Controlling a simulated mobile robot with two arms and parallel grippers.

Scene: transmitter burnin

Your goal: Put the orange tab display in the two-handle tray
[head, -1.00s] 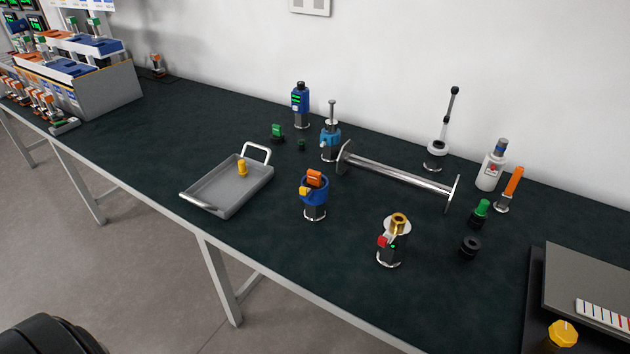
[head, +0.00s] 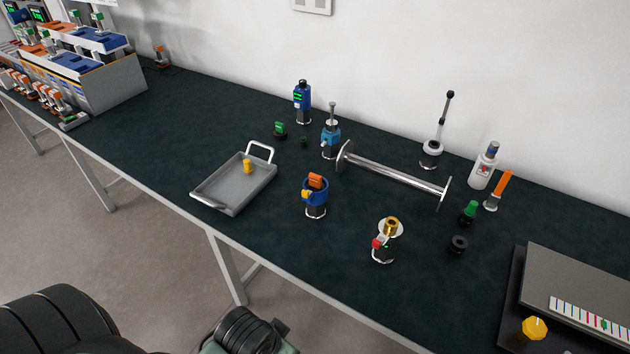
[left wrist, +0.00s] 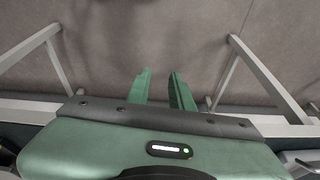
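No thing in the head view clearly shows as an orange tab display. A blue round device with an orange block on top (head: 316,196) stands upright on the dark table, right of the tray. A small orange-topped piece (head: 161,56) stands far back at the left by the wall. The grey two-handle tray (head: 217,206) lies left of the blue device, with a yellow peg (head: 247,167) in it. In the left wrist view, my left gripper (left wrist: 160,78) has its green fingers apart and nothing between them, over the floor by the table edge. My right gripper is out of view.
A metal bar with end discs (head: 395,176) lies right of centre. A red-and-gold fitting (head: 384,243), an orange-handled tool (head: 498,190) and several small devices stand around it. A rack (head: 110,84) is at the far left. The table left of the tray is clear.

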